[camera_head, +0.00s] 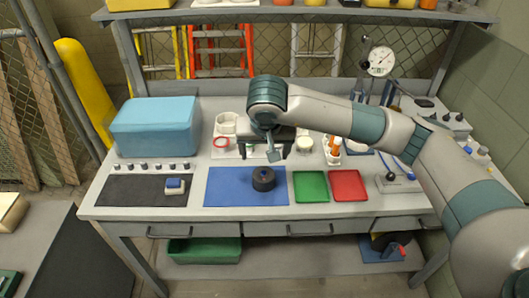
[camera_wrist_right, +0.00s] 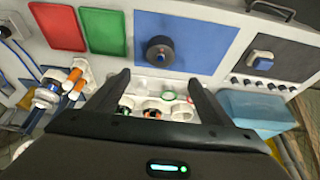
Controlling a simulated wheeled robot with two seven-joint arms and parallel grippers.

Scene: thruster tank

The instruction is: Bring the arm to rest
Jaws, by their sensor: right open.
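My right arm reaches in from the right in the head view, over the workbench (camera_head: 230,174). My right gripper (camera_head: 270,155) hangs above the back middle of the bench, behind the blue mat (camera_head: 225,188). In the right wrist view its two dark fingers (camera_wrist_right: 158,90) are wide apart with nothing between them. My left gripper is in neither view.
Green (camera_head: 311,187) and red (camera_head: 348,185) trays lie right of the blue mat. A light blue bin (camera_head: 155,126) stands at the back left. A dial gauge (camera_head: 381,61) stands at the back right. White cups and bottles (camera_head: 332,148) sit near the gripper. An upper shelf (camera_head: 290,15) spans the back.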

